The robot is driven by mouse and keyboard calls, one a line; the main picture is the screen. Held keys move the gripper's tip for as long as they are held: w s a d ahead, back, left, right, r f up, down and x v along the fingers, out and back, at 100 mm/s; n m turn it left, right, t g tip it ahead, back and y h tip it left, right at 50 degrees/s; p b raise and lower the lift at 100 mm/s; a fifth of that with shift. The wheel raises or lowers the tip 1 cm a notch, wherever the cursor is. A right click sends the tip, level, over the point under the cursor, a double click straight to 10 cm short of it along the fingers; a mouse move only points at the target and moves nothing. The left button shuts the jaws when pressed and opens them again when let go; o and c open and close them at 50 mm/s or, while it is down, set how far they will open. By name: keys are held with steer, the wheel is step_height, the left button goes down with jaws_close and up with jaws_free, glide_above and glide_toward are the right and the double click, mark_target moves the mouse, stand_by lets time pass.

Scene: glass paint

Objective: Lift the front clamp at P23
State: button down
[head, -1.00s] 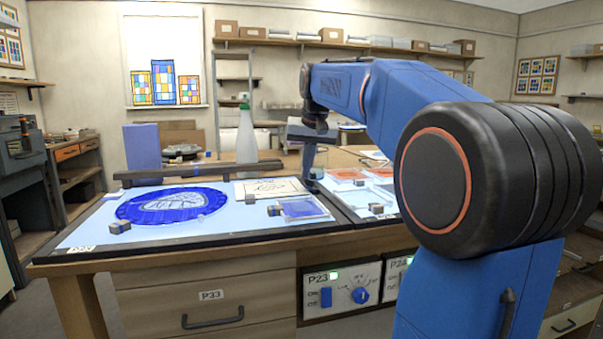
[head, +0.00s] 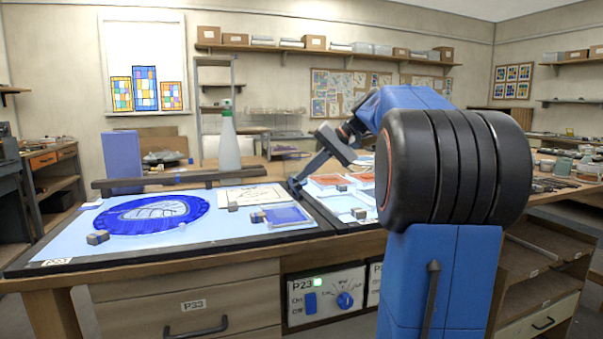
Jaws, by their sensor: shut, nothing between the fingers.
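The P23 control box (head: 325,295) sits under the table edge, with a lit green lamp, a blue switch and a blue knob. Above it is the left lit work surface (head: 215,231). Small grey clamp-like blocks lie there: one (head: 97,238) at the front left by the blue oval glass (head: 152,214), one (head: 257,217) against the blue square pane (head: 287,215), and one (head: 233,206) behind. I cannot tell which is the front clamp. My gripper (head: 295,188) is shut and empty, tilted down-left near the seam between the two lit surfaces, behind the square pane.
The right lit surface (head: 327,203) holds orange panes (head: 328,181) and more grey blocks (head: 358,213). A dark bar (head: 180,179) runs along the back of the left surface, with a spray bottle (head: 228,145) behind it. A drawing sheet (head: 252,195) lies near my gripper.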

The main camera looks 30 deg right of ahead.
steer(key=shift+s+d+f+m+t+y, duration=0.15)
steer(key=shift+d+f+t+y, duration=0.1)
steer(key=shift+d+y, duration=0.25)
steer(key=shift+s+d+f+m+t+y, duration=0.1)
steer(key=shift+d+f+m+t+y, duration=0.15)
steer(key=shift+y, duration=0.35)
steer(key=shift+r, duration=0.1)
steer(key=shift+w+r, duration=0.1)
steer(key=shift+r, duration=0.75)
